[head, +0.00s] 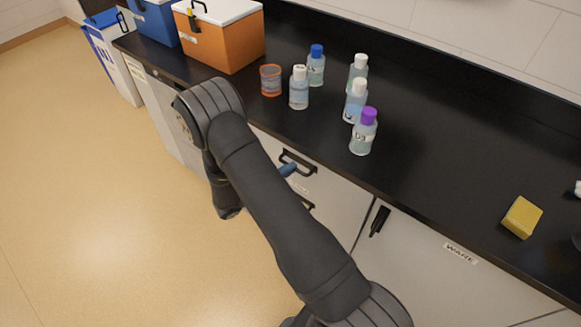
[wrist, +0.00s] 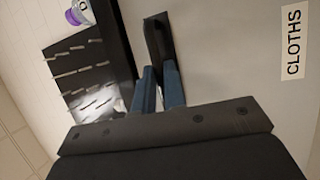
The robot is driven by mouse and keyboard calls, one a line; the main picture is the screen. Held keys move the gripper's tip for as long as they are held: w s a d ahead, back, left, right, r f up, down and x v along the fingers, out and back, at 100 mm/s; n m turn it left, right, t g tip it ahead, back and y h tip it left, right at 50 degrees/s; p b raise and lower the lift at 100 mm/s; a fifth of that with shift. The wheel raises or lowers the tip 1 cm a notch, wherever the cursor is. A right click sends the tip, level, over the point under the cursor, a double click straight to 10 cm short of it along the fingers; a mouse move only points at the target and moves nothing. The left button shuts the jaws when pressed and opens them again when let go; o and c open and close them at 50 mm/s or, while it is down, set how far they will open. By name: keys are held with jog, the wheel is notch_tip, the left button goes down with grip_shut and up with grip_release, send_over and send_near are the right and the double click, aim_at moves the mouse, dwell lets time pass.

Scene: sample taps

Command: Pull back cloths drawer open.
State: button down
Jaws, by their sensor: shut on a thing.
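The cloths drawer is a pale front with a label reading CLOTHS (wrist: 293,45) in the wrist view. Its black bar handle (wrist: 157,38) runs up from between my gripper's blue fingers. My gripper (wrist: 160,78) is shut on this handle. In the head view the handle (head: 299,161) shows just below the counter edge, with a blue fingertip of my gripper (head: 287,170) at it. My arm hides much of the drawer front there. I see no clear gap around the front, and the inside does not show.
Several capped bottles, one a purple-capped bottle (head: 363,133), stand on the black counter (head: 440,150) above. An orange cup (head: 271,80) and an orange cooler (head: 222,40) stand farther left. A yellow sponge (head: 522,217) lies right. A lower handle (head: 307,205) is partly hidden. The floor (head: 110,210) in front is clear.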

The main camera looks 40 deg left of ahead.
jog(key=s, duration=3.3)
jog(key=c, duration=1.3)
grip_release()
jog(key=o, duration=0.7)
jog(key=shift+s+f+n, duration=0.15)
jog(key=shift+s+n, duration=0.2)
jog(key=shift+n, duration=0.15)
jog(key=o, duration=0.6)
jog(key=s+f+n+y, duration=0.3)
jog(key=s+n, duration=0.2)
jog(key=n, duration=0.4)
jog(key=shift+s+a, duration=0.25)
jog(key=shift+s, duration=0.05)
jog(key=shift+s+f+n+y, duration=2.3)
jog(key=shift+s+n, duration=1.45)
jog(key=shift+n, duration=2.95)
jog(key=w, duration=0.9)
jog(key=shift+d+r, duration=0.15)
jog(key=shift+d, duration=0.3)
